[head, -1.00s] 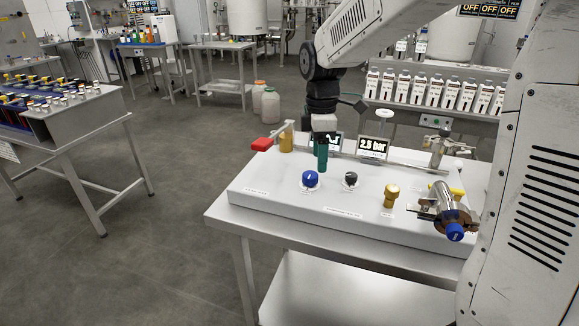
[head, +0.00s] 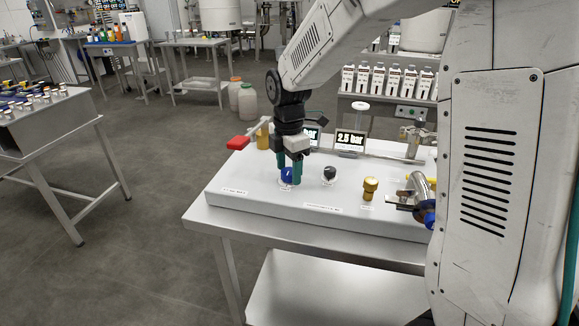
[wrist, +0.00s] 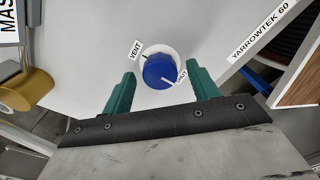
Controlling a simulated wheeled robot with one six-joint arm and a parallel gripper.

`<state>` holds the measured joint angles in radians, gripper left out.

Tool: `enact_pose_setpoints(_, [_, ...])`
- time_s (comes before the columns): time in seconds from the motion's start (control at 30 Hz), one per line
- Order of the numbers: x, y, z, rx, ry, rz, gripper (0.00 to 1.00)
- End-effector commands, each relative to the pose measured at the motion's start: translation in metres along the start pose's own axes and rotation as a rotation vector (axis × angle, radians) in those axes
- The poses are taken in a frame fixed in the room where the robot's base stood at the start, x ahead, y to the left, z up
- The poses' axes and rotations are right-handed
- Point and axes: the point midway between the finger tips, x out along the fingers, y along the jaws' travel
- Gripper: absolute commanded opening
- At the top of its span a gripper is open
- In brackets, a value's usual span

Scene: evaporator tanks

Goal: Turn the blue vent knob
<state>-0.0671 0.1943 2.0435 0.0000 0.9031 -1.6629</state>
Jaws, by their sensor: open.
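The blue vent knob (head: 287,175) sits on the white panel on the table, near its left part. In the wrist view the round blue knob (wrist: 160,71) has a white pointer line aimed at the "SHUT" label, with a "VENT" label at its upper left. My gripper (head: 291,183) points down over the knob, and its teal fingers partly cover it in the head view. In the wrist view my gripper (wrist: 160,88) is open, one finger on each side and slightly below the knob, which stands between and ahead of the tips. I cannot tell whether they touch it.
On the panel (head: 230,190), a black knob (head: 330,174) and a brass knob (head: 369,188) stand to the right. A red-handled lever (head: 238,142) is behind at the left. A display (head: 350,141) reads 2.5 bar. A metal fitting (head: 415,190) is at the far right.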

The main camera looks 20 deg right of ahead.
Motion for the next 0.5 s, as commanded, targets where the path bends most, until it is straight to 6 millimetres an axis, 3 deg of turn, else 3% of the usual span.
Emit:
enact_pose_setpoints(0.2, [0.0002, -0.0002, 0.0009, 0.001, 0.0, 0.0, 0.57])
enact_pose_setpoints(0.37, [0.0001, -0.0003, 0.0011, 0.002, 0.0, 0.0, 0.15])
enact_pose_setpoints(0.5, [0.0001, -0.0004, 0.0013, 0.003, 0.0, -0.001, 0.15])
